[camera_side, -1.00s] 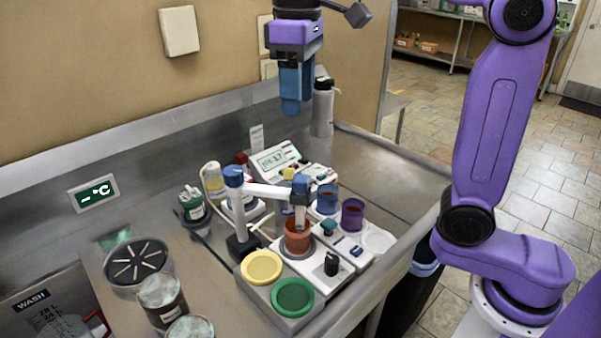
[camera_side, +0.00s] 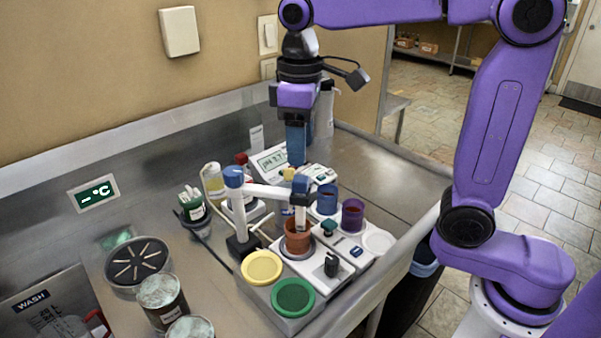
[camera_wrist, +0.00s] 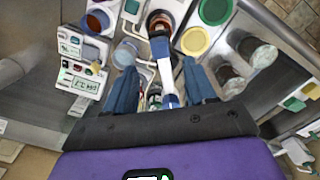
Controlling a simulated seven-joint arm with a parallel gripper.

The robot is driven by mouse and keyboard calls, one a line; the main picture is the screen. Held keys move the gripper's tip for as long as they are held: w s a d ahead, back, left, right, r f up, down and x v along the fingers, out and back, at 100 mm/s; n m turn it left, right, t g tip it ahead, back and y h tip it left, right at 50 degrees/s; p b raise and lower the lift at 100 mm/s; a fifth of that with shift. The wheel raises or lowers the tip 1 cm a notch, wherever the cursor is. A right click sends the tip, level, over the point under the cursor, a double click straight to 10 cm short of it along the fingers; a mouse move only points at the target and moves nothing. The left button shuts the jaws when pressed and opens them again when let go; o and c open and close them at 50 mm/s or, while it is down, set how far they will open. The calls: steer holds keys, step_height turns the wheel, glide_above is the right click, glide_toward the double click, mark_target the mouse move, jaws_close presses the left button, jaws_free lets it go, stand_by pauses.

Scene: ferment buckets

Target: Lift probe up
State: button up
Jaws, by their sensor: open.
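The probe (camera_side: 301,200) is a grey-blue body on the end of a white swing arm (camera_side: 268,191), which a blue-capped post (camera_side: 234,178) carries on a dark base. The probe's lower end reaches into an orange-brown bucket (camera_side: 298,238), so its tip is hidden. The probe's dark blue head (camera_wrist: 160,46) shows just beyond the fingertips, over the bucket (camera_wrist: 158,20).
A meter (camera_side: 275,160) stands behind. A blue cup (camera_side: 327,197) and a purple cup (camera_side: 352,214) stand to the right. Yellow (camera_side: 262,267) and green (camera_side: 294,297) round pieces lie in front. Jars (camera_side: 163,298) stand at front left. The steel counter at back right is clear.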

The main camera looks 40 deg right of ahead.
mark_target(300, 178)
step_height(300, 178, down, 7)
steer(key=shift+r, duration=0.1)
stand_by(0.4)
